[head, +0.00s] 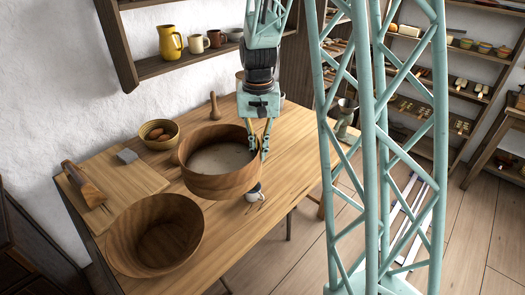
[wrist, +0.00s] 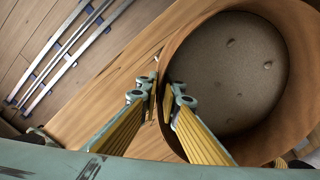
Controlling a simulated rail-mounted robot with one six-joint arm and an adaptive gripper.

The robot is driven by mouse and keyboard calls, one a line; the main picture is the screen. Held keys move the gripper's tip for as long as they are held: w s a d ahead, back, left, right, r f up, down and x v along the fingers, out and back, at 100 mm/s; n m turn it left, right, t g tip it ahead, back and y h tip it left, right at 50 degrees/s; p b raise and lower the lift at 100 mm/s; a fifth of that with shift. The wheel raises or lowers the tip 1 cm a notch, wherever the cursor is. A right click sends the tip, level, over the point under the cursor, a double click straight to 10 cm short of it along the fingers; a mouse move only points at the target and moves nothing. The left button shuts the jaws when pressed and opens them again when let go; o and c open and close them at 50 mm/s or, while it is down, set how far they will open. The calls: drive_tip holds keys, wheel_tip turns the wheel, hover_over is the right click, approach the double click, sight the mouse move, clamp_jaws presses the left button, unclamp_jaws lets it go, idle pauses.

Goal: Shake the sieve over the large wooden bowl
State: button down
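The sieve, a round wooden hoop (head: 222,187) with a grey-brown mesh floor, is at mid-table in the head view, behind and to the right of the large wooden bowl (head: 122,245). The bowl stands at the table's front left and looks empty. My gripper (head: 259,150) points down at the sieve's right rim, its yellow fingers on either side of the wall. In the wrist view my gripper (wrist: 164,92) straddles the sieve's wall (wrist: 300,30); a few small lumps lie on its floor. The sieve seems level; its height above the table is hard to tell.
A cutting board (head: 140,175) carries a wooden-handled tool (head: 84,184) and a grey block (head: 127,156). A bowl of eggs (head: 159,134) and a pestle (head: 214,106) stand behind.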

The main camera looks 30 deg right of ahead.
drive_tip(key=s+a+b, duration=0.1)
drive_tip(key=s+a, duration=0.1)
drive_tip(key=a, duration=1.2)
drive_tip(key=s+a, duration=0.3)
drive_tip(key=a, duration=1.1)
drive_tip(key=shift+s+b, duration=0.35)
idle(2.0)
drive_tip(key=shift+f, duration=0.15)
idle(0.9)
drive_tip(key=shift+w+d+f+b, duration=0.1)
drive_tip(key=shift+f+b, duration=0.6)
drive_tip(key=shift+f, duration=0.15)
drive_tip(key=shift+w+d+f+b, duration=0.1)
drive_tip(key=shift+f+b, duration=0.6)
drive_tip(key=shift+f, duration=0.15)
drive_tip(key=shift+d, duration=0.15)
